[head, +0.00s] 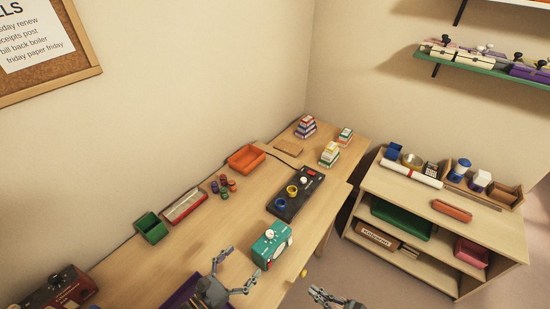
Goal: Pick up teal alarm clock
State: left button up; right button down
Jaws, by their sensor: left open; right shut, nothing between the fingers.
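The teal alarm clock (268,244) stands on the wooden desk near its front edge, with a round pale part on top and a red mark low on its side. My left gripper (242,267) is open and empty, just left of and below the clock in the head view, its fingers spread toward it. I cannot tell whether a finger touches the clock. My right gripper (320,294) is shut and empty, low in the picture, to the right of the clock and apart from it, over the floor beyond the desk edge.
Several small reels (223,186), an orange bin (246,158) and a green bin (151,228) stand along the wall. A purple item (185,293) lies by my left arm. A shelf unit (400,196) stands right.

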aim_at(272, 245)
jog(key=k+l, duration=0.2)
jog(key=l, duration=0.15)
jog(key=k+l, duration=0.2)
jog(key=l, duration=0.15)
jog(key=k+l, duration=0.2)
jog(key=l, duration=0.15)
